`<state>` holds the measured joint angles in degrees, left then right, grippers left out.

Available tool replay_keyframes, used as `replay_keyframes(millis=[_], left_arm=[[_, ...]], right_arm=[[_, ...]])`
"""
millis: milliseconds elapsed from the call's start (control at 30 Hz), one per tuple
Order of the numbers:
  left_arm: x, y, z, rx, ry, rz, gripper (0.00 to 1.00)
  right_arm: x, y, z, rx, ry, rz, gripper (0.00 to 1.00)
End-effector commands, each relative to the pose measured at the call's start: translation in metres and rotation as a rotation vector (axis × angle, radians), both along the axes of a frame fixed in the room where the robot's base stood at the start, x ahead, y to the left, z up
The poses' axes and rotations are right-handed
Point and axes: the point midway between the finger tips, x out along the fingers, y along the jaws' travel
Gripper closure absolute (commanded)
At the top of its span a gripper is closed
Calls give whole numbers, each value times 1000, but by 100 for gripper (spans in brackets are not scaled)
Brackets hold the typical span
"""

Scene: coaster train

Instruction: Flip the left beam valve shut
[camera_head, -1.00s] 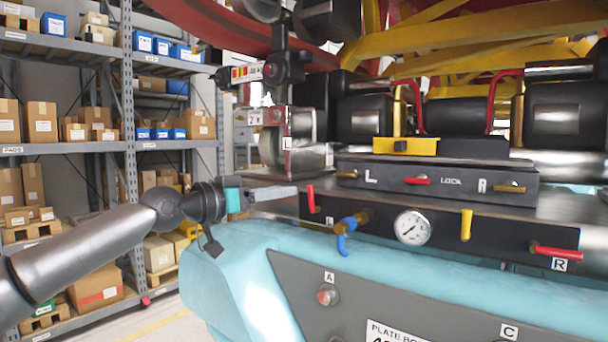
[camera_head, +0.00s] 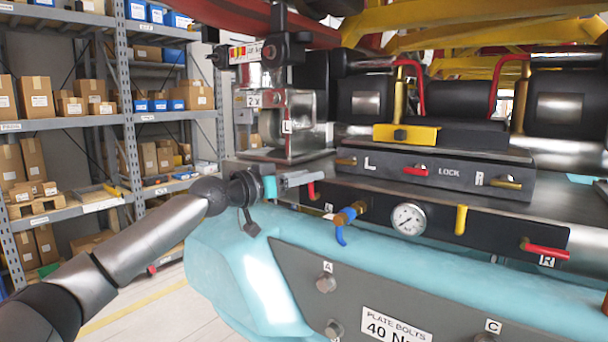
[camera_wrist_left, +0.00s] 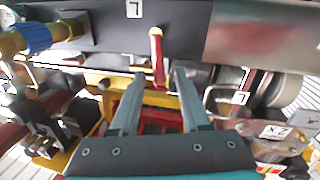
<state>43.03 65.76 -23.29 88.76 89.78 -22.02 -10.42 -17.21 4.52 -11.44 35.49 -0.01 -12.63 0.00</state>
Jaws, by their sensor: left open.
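The left beam valve's red lever (camera_head: 312,190) sits at the left end of the dark valve panel, partly hidden behind my left gripper. In the left wrist view the red lever (camera_wrist_left: 157,52) points toward the gripper, near a plate marked L. My left gripper (camera_head: 308,177) is open. In the wrist view its two fingertips (camera_wrist_left: 159,76) stand on either side of the lever's free end, with a gap showing on both sides. Whether a finger touches it cannot be told. My right gripper is not in view.
A blue-handled brass valve (camera_head: 346,216) is just right of the lever, then a pressure gauge (camera_head: 408,219), a yellow lever (camera_head: 461,220) and the red lever by R (camera_head: 544,250). The pale blue beam (camera_head: 225,245) lies below. Shelves (camera_head: 70,125) stand at left.

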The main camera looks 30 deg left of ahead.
Motion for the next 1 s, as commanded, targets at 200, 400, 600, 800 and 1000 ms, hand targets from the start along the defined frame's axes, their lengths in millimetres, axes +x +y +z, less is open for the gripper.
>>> replay_keyframes(millis=[200,400,600,800,1000], left_arm=[[0,0,0,0,0,0,64],[0,0,0,0,0,0,86],[0,0,0,0,0,0,100],[0,0,0,0,0,0,100],[0,-2,0,23,-4,-1,100]], right_arm=[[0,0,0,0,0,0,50],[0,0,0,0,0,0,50],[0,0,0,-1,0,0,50],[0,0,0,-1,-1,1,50],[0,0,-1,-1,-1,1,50]])
